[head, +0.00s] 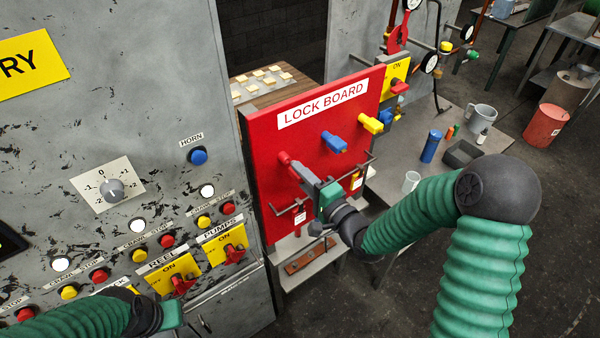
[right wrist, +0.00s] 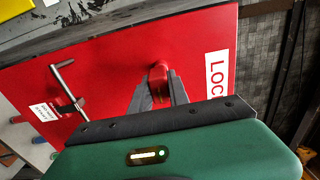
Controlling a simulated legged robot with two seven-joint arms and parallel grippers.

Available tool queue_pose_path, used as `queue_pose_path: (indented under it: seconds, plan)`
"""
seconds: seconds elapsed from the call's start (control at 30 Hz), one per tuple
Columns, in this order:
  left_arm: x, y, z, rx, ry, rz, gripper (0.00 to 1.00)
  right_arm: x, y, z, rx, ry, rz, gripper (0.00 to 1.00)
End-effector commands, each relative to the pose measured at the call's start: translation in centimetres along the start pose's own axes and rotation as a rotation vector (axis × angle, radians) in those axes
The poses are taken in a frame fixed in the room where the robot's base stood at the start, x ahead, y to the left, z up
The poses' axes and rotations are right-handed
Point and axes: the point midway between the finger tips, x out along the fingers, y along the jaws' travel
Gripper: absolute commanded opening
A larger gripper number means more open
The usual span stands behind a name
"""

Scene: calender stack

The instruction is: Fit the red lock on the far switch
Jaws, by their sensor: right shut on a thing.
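The red lock (head: 288,162) is at the left of the red lock board (head: 258,135). My right gripper (head: 302,173) is shut on it. In the right wrist view the red lock (right wrist: 158,72) shows between the fingertips, against or very close to the board face; I cannot tell if it still hangs there. A far yellow ON switch plate with a red handle (head: 399,87) stands behind the board's right edge. Nearer switches are marked PUMPS (head: 234,253) and REEL (head: 181,284). My left gripper (head: 172,313) is at the lower left, its fingers unclear.
A blue lock (head: 334,142) and a yellow lock (head: 370,123) sit on the board. Metal hasps with tags (head: 299,215) stick out below. A grey table (head: 405,185) with a mug (head: 480,119) and a blue cylinder (head: 430,147) is at the right.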

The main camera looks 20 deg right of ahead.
Motion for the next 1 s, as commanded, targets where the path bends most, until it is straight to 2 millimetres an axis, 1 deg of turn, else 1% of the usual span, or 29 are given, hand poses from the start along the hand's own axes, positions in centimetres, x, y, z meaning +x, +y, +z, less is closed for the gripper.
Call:
queue_pose_path:
  seconds: [0.3, 0.77, 1.0]
  plan:
    - [-0.1, 0.0, 0.0, 0.0, 0.0, 0.0, 0.36, -0.5, -0.1, 0.0, 0.0, 0.001, -0.002, 0.0]
    - [-0.1, 0.0, 0.0, 0.0, 0.0, 0.0, 0.36, -0.6, -0.1, 0.0, 0.0, 0.001, -0.001, 0.0]
    - [-0.4, 0.0, -0.1, 0.0, 0.0, 0.0, 0.36, -1.7, -0.1, 0.0, -0.001, 0.0, 0.0, 0.0]
